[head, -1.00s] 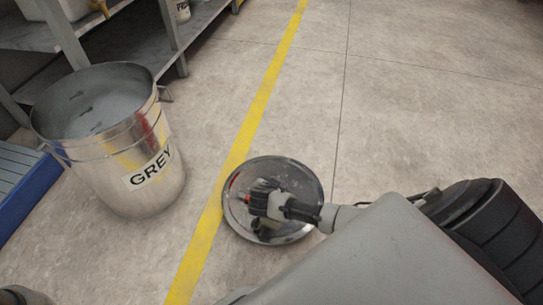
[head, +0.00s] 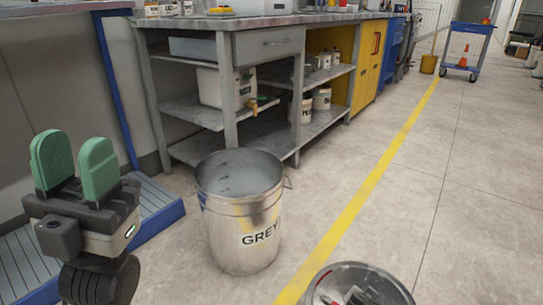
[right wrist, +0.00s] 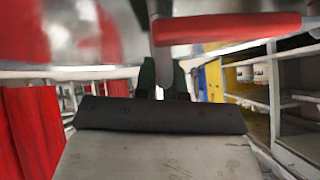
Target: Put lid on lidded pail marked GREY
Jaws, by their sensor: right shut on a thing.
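The metal pail marked GREY (head: 262,237) stands upright on the floor in the head view, its top open. The round metal lid (head: 385,282) shows at the bottom edge, to the right of the pail and apart from it, partly cut off. In the right wrist view the lid's shiny underside or face (right wrist: 95,30) fills the top, with a red handle grip (right wrist: 228,29). My right gripper (right wrist: 163,80) is shut on the lid's handle; its fingers are partly hidden. My left gripper (head: 75,165), with green finger pads, is open and empty, left of the pail.
A grey workbench (head: 225,118) with shelves stands behind the pail, a yellow cabinet (head: 362,60) farther along. A blue-edged platform (head: 160,215) lies at left. A blue cart (head: 468,45) stands far right.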

